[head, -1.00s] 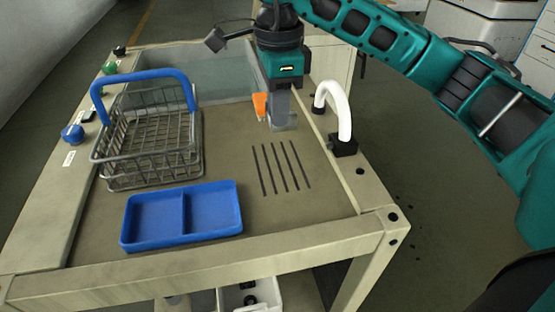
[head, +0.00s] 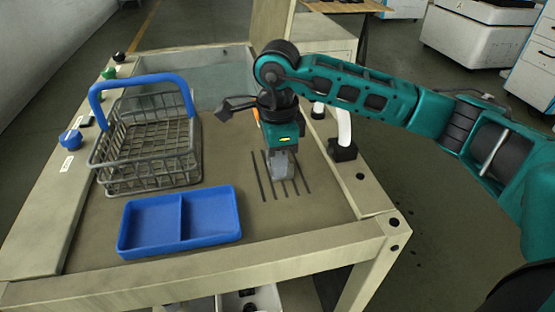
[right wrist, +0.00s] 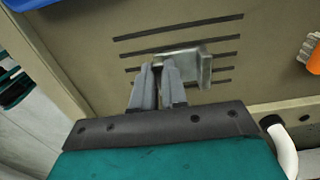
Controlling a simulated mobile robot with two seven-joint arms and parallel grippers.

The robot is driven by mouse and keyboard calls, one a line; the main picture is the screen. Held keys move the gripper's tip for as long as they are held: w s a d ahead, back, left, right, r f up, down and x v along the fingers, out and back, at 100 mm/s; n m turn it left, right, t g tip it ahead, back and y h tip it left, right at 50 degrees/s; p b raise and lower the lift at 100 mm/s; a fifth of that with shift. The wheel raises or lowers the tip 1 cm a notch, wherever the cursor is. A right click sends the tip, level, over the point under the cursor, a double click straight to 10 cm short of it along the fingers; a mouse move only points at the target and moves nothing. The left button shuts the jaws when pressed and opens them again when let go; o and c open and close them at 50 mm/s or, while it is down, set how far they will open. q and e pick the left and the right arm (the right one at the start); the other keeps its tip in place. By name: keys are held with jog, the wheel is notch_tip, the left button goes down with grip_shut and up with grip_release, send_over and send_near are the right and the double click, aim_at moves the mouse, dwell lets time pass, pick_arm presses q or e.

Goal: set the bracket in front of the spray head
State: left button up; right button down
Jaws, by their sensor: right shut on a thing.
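The bracket (right wrist: 205,68) is a small grey metal piece with an upright plate. In the right wrist view it is between and beside my right fingertips (right wrist: 159,68), which are shut on it. In the head view my right gripper (head: 283,168) points down over the dark parallel lines on the table; its fingers largely merge with the bracket there. A white curved pipe (head: 344,126) on a black base, seemingly the spray head's, stands at the table's right edge, right of the gripper. My right arm hides its top. My left gripper is out of view.
A wire basket (head: 150,150) with a blue handle and a blue two-part tray (head: 150,222) stand left of the gripper. An orange object (right wrist: 314,55) lies behind the gripper. The table's raised right rim (head: 365,190) is close by. Bare table lies in front of the gripper.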

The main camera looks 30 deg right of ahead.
jog(key=c, duration=1.6)
grip_release()
jog(key=shift+f, duration=0.1)
jog(key=o, duration=0.4)
jog(key=shift+o, duration=0.2)
notch_tip(320, 180, up, 12)
jog(key=shift+p, duration=0.4)
